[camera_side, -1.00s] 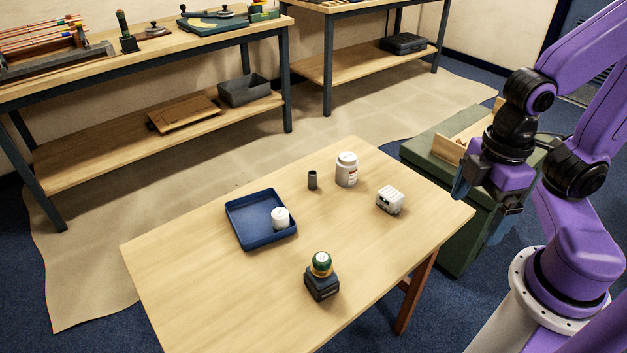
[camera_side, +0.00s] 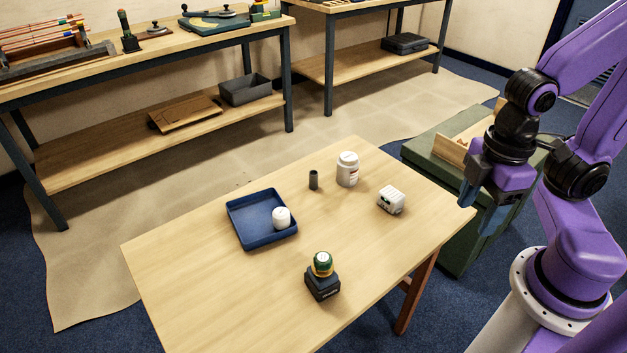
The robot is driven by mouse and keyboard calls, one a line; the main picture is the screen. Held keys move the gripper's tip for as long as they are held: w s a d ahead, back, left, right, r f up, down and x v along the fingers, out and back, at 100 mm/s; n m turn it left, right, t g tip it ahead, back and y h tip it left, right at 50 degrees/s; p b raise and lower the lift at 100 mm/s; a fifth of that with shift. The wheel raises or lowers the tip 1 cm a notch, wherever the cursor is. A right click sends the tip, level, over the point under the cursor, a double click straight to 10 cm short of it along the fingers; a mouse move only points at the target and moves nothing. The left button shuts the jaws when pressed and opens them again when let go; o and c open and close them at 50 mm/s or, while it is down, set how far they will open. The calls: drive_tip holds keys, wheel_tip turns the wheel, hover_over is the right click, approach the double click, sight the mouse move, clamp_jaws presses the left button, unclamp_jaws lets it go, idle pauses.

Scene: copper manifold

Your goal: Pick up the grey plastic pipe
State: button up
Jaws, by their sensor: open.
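The grey plastic pipe (camera_side: 313,180) is a short, dark grey tube standing upright on the wooden table (camera_side: 200,285), toward its far side. It stands just left of a white jar and right of the blue tray. My gripper (camera_side: 477,210) is at the right, near the table's right corner and well away from the pipe. Its jaws point down and are open, with nothing seen between them.
A white lidded jar (camera_side: 347,169) stands close beside the pipe. A small white block-like item (camera_side: 391,199) is nearer my gripper. A blue tray (camera_side: 240,236) holds a white container (camera_side: 281,217). A black battery-like block (camera_side: 322,287) carries a green-and-gold roll (camera_side: 322,264). The table's left front is clear.

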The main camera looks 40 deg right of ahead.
drive_tip(key=n+t+h, duration=0.6)
drive_tip(key=n+t, duration=0.6)
drive_tip(key=n, duration=0.7)
hover_over(316, 176)
drive_tip(key=s+a, duration=0.5)
drive_tip(key=s, duration=0.7)
wheel_tip(316, 176, down, 21)
drive_tip(key=x, duration=1.2)
drive_tip(key=shift+w+a+r, duration=0.15)
drive_tip(key=shift+r, duration=0.1)
drive_tip(key=shift+a+f+x, duration=0.15)
drive_tip(key=shift+x, duration=1.2)
drive_tip(key=shift+a+f+x, duration=0.1)
drive_tip(key=shift+a+x, duration=0.05)
drive_tip(key=shift+x, duration=1.2)
drive_tip(key=c, duration=1)
